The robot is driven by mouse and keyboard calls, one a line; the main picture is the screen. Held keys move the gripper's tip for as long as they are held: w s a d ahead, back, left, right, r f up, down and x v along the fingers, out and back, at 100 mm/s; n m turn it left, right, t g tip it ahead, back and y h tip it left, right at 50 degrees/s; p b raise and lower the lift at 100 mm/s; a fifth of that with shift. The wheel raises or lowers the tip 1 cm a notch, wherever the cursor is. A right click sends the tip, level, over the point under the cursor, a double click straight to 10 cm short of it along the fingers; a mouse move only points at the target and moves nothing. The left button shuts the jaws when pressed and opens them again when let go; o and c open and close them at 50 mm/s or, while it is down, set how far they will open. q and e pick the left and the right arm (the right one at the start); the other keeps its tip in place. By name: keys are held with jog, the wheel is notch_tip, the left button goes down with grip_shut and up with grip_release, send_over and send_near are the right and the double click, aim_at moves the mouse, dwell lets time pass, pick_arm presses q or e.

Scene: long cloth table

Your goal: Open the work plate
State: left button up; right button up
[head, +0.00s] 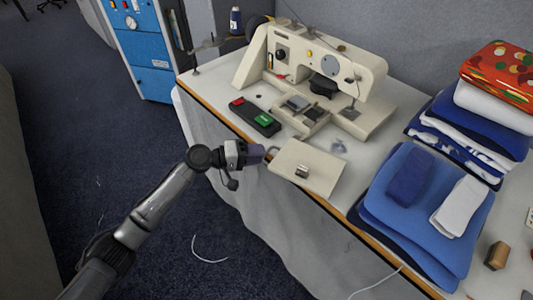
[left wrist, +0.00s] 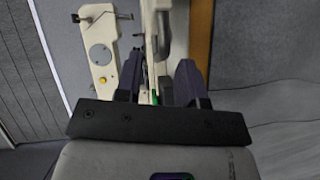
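The work plate (head: 312,168) is a flat cream panel with a small metal piece on its face. It sits in front of the cream sewing machine (head: 318,66), at the table's front edge. The machine's base shows an exposed dark and metal mechanism (head: 303,107) behind the plate. My left gripper (head: 262,153) is just left of the plate, near its left corner; I cannot tell whether they touch. In the left wrist view its dark fingers (left wrist: 156,82) stand apart, with cream machine parts visible beyond the gap. My right gripper is not in view.
A black control box (head: 255,117) with red and green buttons lies left of the plate. Folded blue cloths (head: 420,225) and more stacked textiles (head: 470,125) fill the right side. A blue cabinet (head: 143,50) stands behind left. The floor left of the table is open.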

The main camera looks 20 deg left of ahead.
aim_at(267, 152)
pick_arm(q)
jog(key=shift+x, duration=1.65)
jog(key=shift+c, duration=0.5)
